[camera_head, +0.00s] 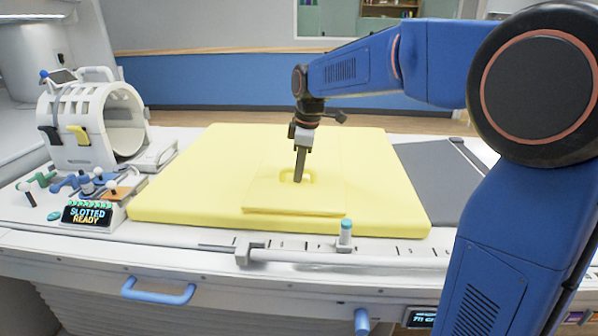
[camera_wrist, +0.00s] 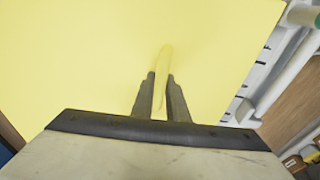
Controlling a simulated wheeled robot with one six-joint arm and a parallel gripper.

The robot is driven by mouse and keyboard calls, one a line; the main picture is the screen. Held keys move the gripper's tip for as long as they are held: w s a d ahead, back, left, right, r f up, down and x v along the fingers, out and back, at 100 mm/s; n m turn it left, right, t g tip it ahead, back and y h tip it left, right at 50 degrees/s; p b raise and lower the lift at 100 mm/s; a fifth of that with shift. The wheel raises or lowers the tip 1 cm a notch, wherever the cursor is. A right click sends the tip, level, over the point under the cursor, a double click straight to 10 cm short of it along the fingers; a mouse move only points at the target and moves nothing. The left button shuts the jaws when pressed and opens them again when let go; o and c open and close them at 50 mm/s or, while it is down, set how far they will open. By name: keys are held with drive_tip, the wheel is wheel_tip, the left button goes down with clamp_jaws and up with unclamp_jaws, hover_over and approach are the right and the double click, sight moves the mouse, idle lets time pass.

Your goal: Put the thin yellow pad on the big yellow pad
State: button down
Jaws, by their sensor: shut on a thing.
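The big yellow pad (camera_head: 385,180) lies flat on the white table. The thin yellow pad (camera_head: 270,200) lies on top of it, near its middle and front, inside its edges in the head view. The thin pad has a small raised yellow handle (camera_head: 309,176). My gripper (camera_head: 299,180) points down at this handle and is shut on it. In the wrist view, the two fingers (camera_wrist: 161,85) close on either side of the yellow handle (camera_wrist: 163,62). Yellow surface fills most of that view, and the edge between the two pads is hard to make out there.
A dark grey mat (camera_head: 440,172) lies at the right. A rail with a teal-capped post (camera_head: 345,233) runs along the front edge.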

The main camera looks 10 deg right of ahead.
drive_tip(key=shift+f, duration=0.2)
drive_tip(key=c, duration=1.7)
unclamp_jaws()
drive_tip(key=shift+c, duration=0.2)
drive_tip(key=shift+r, duration=0.15)
wheel_tip(320, 180, up, 12)
drive_tip(key=s+d, duration=0.1)
drive_tip(key=shift+s+d+f, duration=0.15)
drive_tip(key=shift+s+f, duration=0.05)
drive_tip(key=shift+s, duration=0.1)
